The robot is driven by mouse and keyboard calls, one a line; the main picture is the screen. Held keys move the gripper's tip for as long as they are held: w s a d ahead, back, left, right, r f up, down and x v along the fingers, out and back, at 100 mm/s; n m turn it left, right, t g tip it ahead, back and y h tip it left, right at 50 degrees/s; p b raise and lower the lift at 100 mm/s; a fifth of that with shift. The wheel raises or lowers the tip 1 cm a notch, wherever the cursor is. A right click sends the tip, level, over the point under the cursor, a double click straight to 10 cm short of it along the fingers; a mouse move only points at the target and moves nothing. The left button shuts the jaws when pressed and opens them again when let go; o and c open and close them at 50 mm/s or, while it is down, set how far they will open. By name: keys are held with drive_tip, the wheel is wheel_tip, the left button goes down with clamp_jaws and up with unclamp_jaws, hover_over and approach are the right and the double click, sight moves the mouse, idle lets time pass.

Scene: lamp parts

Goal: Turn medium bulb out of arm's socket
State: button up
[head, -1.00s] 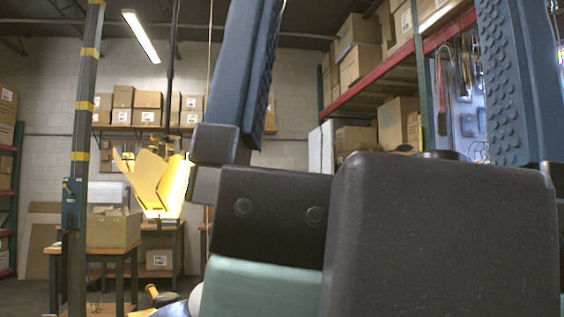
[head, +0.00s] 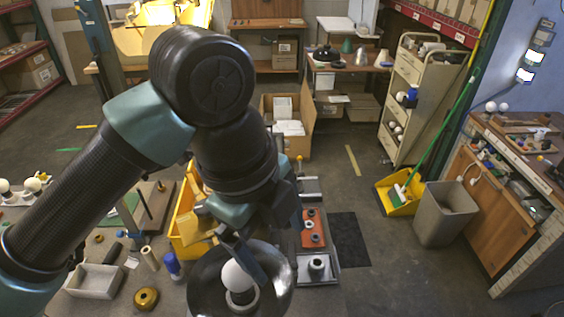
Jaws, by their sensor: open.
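A white bulb (head: 236,276) stands upright in a pale ring-like socket (head: 243,298) inside a dark, shiny bowl-shaped shade (head: 203,283), at the bottom centre of the head view. My gripper (head: 256,262) points down over the shade, open. The other finger is partly hidden, and I cannot tell whether either one touches the bulb. Two more white bulbs (head: 33,184) sit in a holder at the far left.
A yellow bin (head: 187,213) stands close behind the shade. A grey tray (head: 96,280), a brass ring (head: 146,299) and a blue-capped part (head: 172,265) lie to the left. An orange block (head: 313,238) with round fittings is at right. Open floor lies beyond.

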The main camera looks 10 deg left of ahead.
drive_tip(key=n+y, duration=0.2)
hover_over(241, 284)
drive_tip(key=w, duration=0.2)
drive_tip(key=shift+s+a+r+g+p, duration=0.25)
drive_tip(key=shift+r+g+p, duration=0.1)
drive_tip(key=shift+p, duration=0.1)
drive_tip(key=shift+s+a+f, duration=0.1)
drive_tip(key=shift+a+f, duration=0.05)
drive_tip(key=shift+a, duration=0.15)
drive_tip(key=f+p, duration=0.1)
drive_tip(key=f, duration=0.3)
drive_tip(key=f+p, duration=0.1)
drive_tip(key=f, duration=0.3)
drive_tip(key=f+p, duration=0.1)
drive_tip(key=f, duration=0.3)
drive_tip(key=shift+w+d+f, duration=0.1)
drive_tip(key=shift+w+f, duration=0.2)
drive_tip(key=shift+f, duration=0.1)
drive_tip(key=c, duration=1.2)
drive_tip(key=n+p, duration=0.1)
drive_tip(key=n, duration=0.6)
